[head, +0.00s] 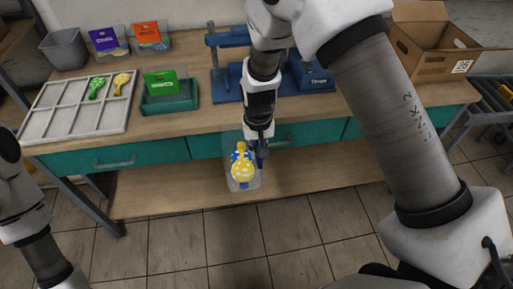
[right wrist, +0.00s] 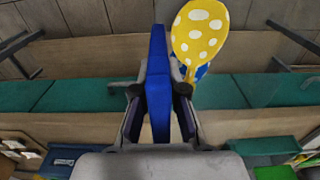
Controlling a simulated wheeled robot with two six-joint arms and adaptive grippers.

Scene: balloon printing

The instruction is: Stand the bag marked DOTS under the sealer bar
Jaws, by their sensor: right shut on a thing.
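My right gripper (head: 260,150) is shut on a clear bag (head: 232,181) and holds it in front of the table's front edge. In the bag is a yellow balloon with white dots (head: 243,171), with a blue shape behind it. No marking on the bag is readable. In the right wrist view, a blue strip seen edge-on (right wrist: 158,85) stands between the fingers, with the dotted balloon (right wrist: 200,30) beside it. The blue sealer (head: 226,85) stands at the back of the table. My right arm hides much of it, including part of its bar (head: 229,37). My left gripper is out of view.
A teal tray (head: 169,109) with a green packet stands left of the sealer. A white compartment tray (head: 62,125) holds a green and a yellow balloon. A grey bin (head: 64,50) and purple and orange packets stand behind. A cardboard box (head: 427,45) sits at right.

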